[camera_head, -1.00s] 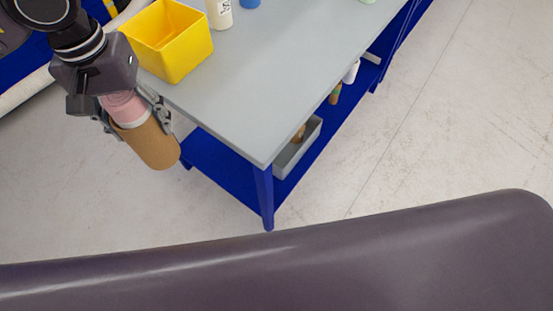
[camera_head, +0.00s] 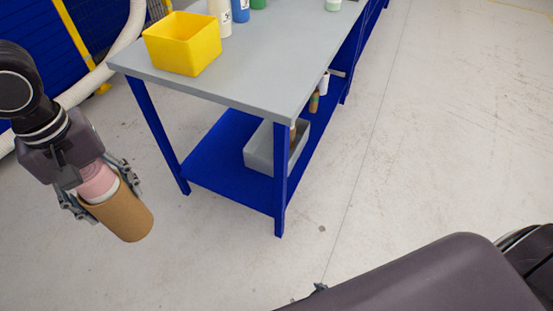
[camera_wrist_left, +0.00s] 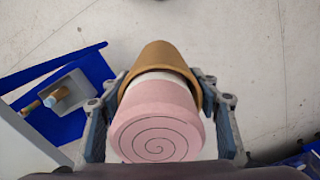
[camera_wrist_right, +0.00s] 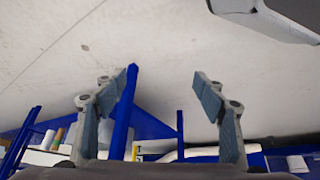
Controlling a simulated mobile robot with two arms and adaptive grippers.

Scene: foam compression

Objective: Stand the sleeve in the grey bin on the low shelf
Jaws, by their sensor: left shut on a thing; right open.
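The sleeve (camera_head: 124,217) is a brown cardboard tube with a rolled pink foam (camera_head: 97,184) in its near end. My left gripper (camera_head: 100,196) is shut around the sleeve and holds it tilted, in the air left of the table. In the left wrist view the sleeve (camera_wrist_left: 165,57) sits between the fingers, with the foam's spiral end (camera_wrist_left: 158,130) facing the camera. The grey bin (camera_head: 262,150) stands on the blue low shelf (camera_head: 225,160); something brown shows inside it, partly hidden by a table leg. My right gripper (camera_wrist_right: 162,95) is open and empty in the right wrist view.
The grey tabletop (camera_head: 255,70) overhangs the low shelf, with blue legs (camera_head: 281,180) at its corners. A yellow bin (camera_head: 182,45) and bottles stand on top. More tubes (camera_head: 315,100) stand behind the grey bin. The floor in front is clear.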

